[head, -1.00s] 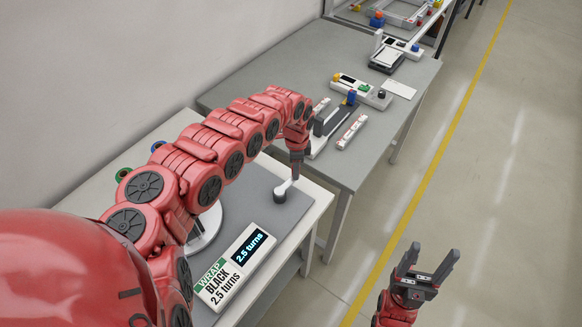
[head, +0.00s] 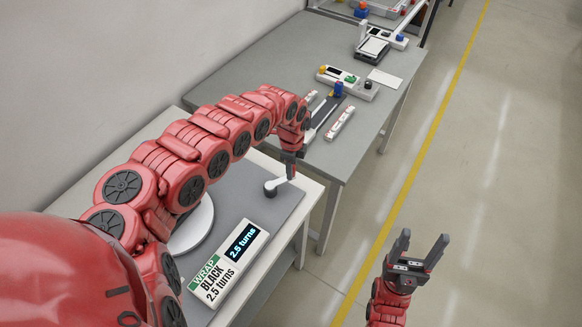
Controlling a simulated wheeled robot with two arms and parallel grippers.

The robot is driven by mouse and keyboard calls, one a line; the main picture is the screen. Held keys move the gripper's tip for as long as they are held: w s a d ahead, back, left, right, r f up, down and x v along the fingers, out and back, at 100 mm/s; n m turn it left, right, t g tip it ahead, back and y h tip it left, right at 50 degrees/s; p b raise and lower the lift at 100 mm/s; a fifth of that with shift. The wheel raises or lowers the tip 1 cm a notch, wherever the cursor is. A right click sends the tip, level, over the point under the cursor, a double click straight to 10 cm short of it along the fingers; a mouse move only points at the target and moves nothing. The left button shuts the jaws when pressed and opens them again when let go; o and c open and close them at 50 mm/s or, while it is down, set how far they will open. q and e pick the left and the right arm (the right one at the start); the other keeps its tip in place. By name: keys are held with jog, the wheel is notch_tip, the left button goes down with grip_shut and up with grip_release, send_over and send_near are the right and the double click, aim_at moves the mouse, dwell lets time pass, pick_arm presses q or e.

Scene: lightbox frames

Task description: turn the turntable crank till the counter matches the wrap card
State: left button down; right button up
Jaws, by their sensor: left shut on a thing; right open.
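The crank (head: 272,188) stands on the grey mat of the near bench. My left gripper (head: 290,170) is shut on the crank's handle; the fingers hide most of the handle. The round white turntable (head: 192,230) is partly hidden behind my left arm. The counter (head: 243,243) is lit and reads "2.5 turns". The wrap card (head: 214,276) beside it reads "WRAP BLACK 2.5 turns". My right gripper (head: 422,248) is open and empty over the floor at the lower right.
A second grey table (head: 240,95) stands beyond the near bench (head: 305,205). It holds a white control box (head: 346,83), a black slotted device and a scale-like device (head: 374,48). The floor to the right is clear, with a yellow line (head: 420,155).

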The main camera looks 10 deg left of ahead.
pick_arm(q)
jog(key=c, duration=0.6)
grip_release()
jog(key=shift+w+r, duration=0.1)
jog(key=shift+r, duration=0.2)
notch_tip(320, 180, up, 17)
jog(key=b, duration=0.5)
jog(key=shift+f+b, duration=0.1)
jog(key=shift+b, duration=0.2)
